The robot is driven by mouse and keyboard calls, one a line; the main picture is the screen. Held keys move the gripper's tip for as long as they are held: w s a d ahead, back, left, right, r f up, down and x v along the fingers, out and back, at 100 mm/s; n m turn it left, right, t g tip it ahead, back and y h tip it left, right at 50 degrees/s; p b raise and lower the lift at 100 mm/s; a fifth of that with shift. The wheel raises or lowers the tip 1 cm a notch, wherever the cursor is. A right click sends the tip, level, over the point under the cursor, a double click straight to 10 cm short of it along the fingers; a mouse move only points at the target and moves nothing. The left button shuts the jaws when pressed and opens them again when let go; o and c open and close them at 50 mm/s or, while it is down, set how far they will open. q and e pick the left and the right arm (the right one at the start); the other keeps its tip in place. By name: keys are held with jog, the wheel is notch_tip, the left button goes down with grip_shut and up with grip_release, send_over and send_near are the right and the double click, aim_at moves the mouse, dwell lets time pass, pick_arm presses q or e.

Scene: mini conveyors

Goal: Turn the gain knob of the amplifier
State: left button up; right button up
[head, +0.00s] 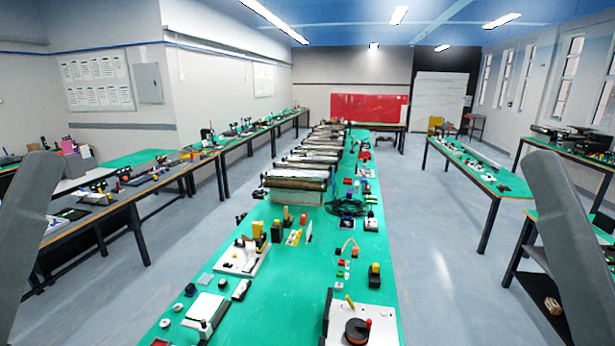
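I cannot tell for certain which device is the amplifier, and no gain knob can be made out by name. Several dark devices (548,133) stand on a table at the far right, too small to read. My two arms show only as grey links at the left and right edges. Neither gripper is in view.
The long green table (290,272) runs away from me, with mini conveyors (300,180) and small parts on it. Side tables stand left (141,197) and right (478,180). Blue-grey floor lies open between them. A red panel (368,107) is on the back wall.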

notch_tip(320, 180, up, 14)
jog(key=p, duration=1)
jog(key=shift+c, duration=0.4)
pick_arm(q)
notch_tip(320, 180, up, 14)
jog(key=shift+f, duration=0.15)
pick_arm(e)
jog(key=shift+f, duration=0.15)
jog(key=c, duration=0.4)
